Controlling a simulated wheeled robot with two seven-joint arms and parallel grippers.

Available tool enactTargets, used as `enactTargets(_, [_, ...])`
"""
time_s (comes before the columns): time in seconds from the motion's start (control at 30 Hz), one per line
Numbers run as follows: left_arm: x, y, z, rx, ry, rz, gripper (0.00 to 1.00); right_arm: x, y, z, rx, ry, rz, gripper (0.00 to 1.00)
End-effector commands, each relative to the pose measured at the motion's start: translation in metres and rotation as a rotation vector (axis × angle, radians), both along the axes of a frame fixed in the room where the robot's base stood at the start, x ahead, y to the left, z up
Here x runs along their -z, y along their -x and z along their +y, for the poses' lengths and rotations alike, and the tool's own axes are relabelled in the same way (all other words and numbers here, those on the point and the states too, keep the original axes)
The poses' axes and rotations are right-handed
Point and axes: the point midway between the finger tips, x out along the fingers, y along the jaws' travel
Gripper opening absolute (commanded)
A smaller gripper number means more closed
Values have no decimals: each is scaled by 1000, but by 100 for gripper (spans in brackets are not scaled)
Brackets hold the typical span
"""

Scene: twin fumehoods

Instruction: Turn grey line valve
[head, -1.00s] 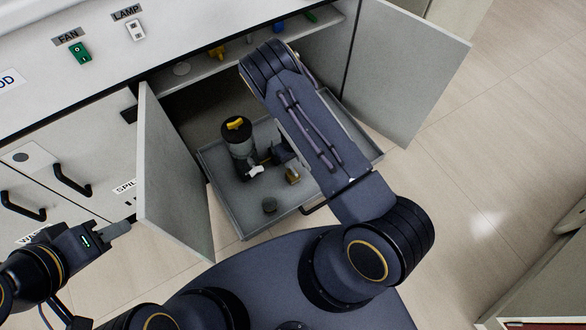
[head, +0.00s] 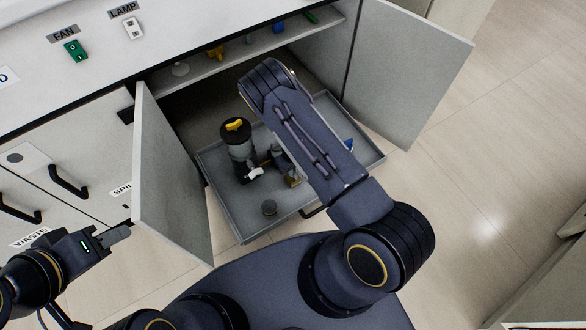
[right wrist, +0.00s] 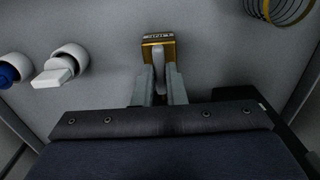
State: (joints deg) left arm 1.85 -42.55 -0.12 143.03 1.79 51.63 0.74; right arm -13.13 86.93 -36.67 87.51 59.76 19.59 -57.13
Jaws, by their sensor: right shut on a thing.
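In the right wrist view my right gripper (right wrist: 158,88) is shut on an upright grey lever (right wrist: 158,64). The lever stands in front of a brass-coloured valve body (right wrist: 158,41) with small lettering that I cannot read. In the head view the brass body (head: 293,181) shows partly beside my right gripper (head: 284,168), low in the pulled-out tray; my forearm hides much of this spot. A white lever valve (right wrist: 57,72) and a blue-handled valve (right wrist: 8,74) are to the left in the wrist view. My left gripper (head: 118,235) is outside the left cabinet door, holding nothing visible.
The grey tray (head: 226,217) holds a canister (head: 240,150) with a yellow top and a small dark knob (head: 269,208). Open doors stand at left (head: 170,180) and right (head: 405,75). A shelf (head: 245,57) with small coloured items is above.

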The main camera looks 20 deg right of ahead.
Motion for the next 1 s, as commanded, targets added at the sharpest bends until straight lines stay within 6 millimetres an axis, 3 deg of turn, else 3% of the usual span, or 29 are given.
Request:
enactTargets(0.47, [4,0,0,0,0,0,36,1,0,0,100,-2,0,0])
enactTargets(1.0, [15,0,0,0,0,0,36,1,0,0,573,-2,0,0])
